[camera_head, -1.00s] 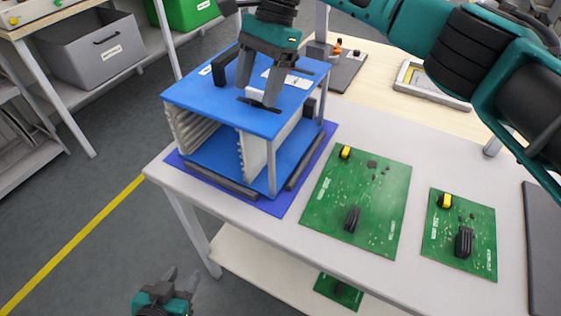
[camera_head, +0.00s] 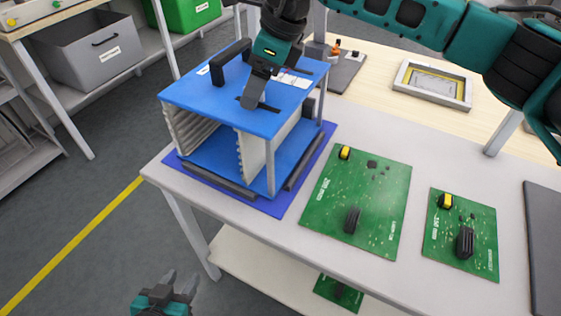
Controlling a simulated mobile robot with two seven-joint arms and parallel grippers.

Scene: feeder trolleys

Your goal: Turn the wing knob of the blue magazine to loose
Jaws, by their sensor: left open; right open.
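The blue magazine (camera_head: 205,92) stands upright on a blue mat at the left end of the grey table. Its blue top carries a black handle, white labels and a dark slot-like mark. My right gripper (camera_head: 252,100) points down at the top plate near its front edge, over the dark mark. Its fingers appear almost edge-on, one behind the other. The wing knob is not clearly visible; the fingers cover that spot, and I cannot tell whether they touch it. My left gripper (camera_head: 180,280) is open and empty, low at the bottom edge, in front of the table and away from the magazine.
Two green circuit boards (camera_head: 385,205) (camera_head: 485,220) lie right of the magazine, with a dark flat panel (camera_head: 545,235) at the far right. A wooden bench (camera_head: 395,115) with a framed tray (camera_head: 432,83) is behind. Shelves with grey and green bins stand at the left.

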